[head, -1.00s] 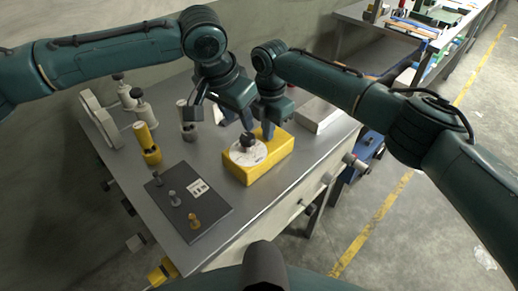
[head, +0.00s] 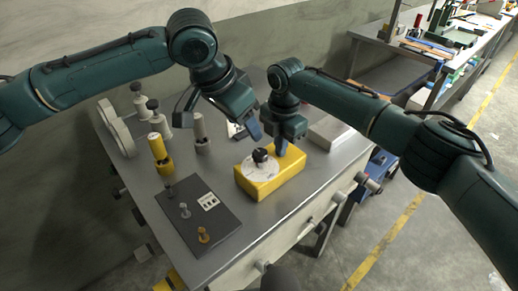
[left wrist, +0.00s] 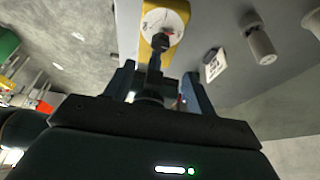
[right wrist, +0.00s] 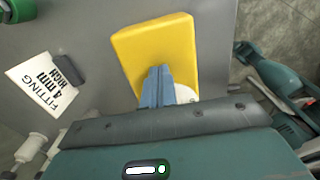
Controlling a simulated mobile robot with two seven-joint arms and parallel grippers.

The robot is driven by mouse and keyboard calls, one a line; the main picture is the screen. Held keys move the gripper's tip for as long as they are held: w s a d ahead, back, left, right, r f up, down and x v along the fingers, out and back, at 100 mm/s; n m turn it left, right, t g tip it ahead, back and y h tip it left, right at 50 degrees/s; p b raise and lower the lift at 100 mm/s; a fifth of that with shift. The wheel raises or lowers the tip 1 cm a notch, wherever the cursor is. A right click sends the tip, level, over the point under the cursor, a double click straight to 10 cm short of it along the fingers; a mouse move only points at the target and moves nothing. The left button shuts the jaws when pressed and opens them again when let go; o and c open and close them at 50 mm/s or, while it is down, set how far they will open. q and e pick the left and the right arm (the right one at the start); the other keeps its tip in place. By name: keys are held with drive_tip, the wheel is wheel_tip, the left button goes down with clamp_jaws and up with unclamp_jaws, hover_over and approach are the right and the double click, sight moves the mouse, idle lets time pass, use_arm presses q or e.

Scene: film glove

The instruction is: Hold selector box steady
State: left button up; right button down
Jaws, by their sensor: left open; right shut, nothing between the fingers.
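The yellow selector box (head: 268,183) sits on the grey bench, with a white dial and a black knob (head: 261,155) on top. My left gripper (head: 252,133) is open just above and behind the knob. In the left wrist view the box (left wrist: 146,46) lies beyond its spread fingers (left wrist: 158,88), and a dark shape stands between them in line with the dial (left wrist: 172,20). My right gripper (head: 280,148) is shut and empty at the box's back edge. In the right wrist view its closed fingers (right wrist: 157,88) overlap the box (right wrist: 153,50); I cannot tell whether they touch it.
A dark plate (head: 190,222) with small pegs lies at the front left. A yellow-based cylinder (head: 160,155), grey cylinders (head: 201,132) and a white ring-shaped part (head: 117,130) stand further back. A pale block (head: 332,132) is right of the box. A printed card (right wrist: 45,84) lies nearby.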

sight(260, 153)
use_arm(q)
drive_tip(key=x, duration=1.1)
drive_tip(key=shift+s, duration=0.1)
drive_tip(key=shift+c, duration=0.2)
drive_tip(key=c, duration=0.9)
